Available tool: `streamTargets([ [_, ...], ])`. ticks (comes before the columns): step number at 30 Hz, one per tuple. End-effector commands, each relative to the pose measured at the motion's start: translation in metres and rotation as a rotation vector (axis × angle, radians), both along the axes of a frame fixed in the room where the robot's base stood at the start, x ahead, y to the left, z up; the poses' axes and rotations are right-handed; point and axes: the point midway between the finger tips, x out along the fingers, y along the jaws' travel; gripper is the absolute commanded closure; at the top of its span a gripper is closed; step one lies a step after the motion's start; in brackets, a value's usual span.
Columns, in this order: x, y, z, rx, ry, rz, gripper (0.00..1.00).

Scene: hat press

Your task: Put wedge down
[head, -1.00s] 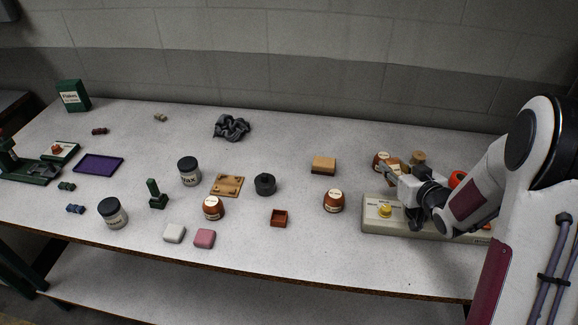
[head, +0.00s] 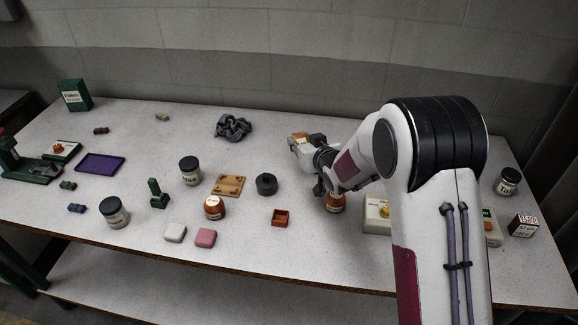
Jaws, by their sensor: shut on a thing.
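My gripper (head: 298,145) is above the back middle of the table, right of the black round part. It is shut on a small tan-brown piece (head: 299,136), which I take to be the wedge. Only a little of that piece shows at the fingertips, so its shape and its gap to the table cannot be told. The arm hides the table just behind and under the gripper, including where a tan wooden block lay.
Near the gripper are a black round part (head: 266,184), a small red-brown tray (head: 281,217), a brown jar (head: 335,203) and a grey control box (head: 376,228). A wooden plate (head: 228,185) and grey crumpled cloth (head: 233,127) lie further left. Clear table lies between cloth and gripper.

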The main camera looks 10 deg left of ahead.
Motion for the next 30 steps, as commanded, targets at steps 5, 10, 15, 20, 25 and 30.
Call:
streamTargets([
  [5, 0.007, 0.048, 0.006, 0.002, -0.002, -0.004, 0.94],
  [10, 0.023, 0.052, 0.013, 0.002, 0.0, -0.059, 0.94],
  [15, 0.034, 0.046, 0.018, 0.002, 0.001, -0.103, 0.94],
  [20, 0.034, 0.041, 0.011, 0.0, 0.002, -0.118, 0.94],
  [25, 0.034, 0.041, 0.012, 0.001, -0.001, -0.114, 0.94],
  [30, 0.034, 0.041, 0.012, 0.001, -0.001, -0.114, 0.94],
])
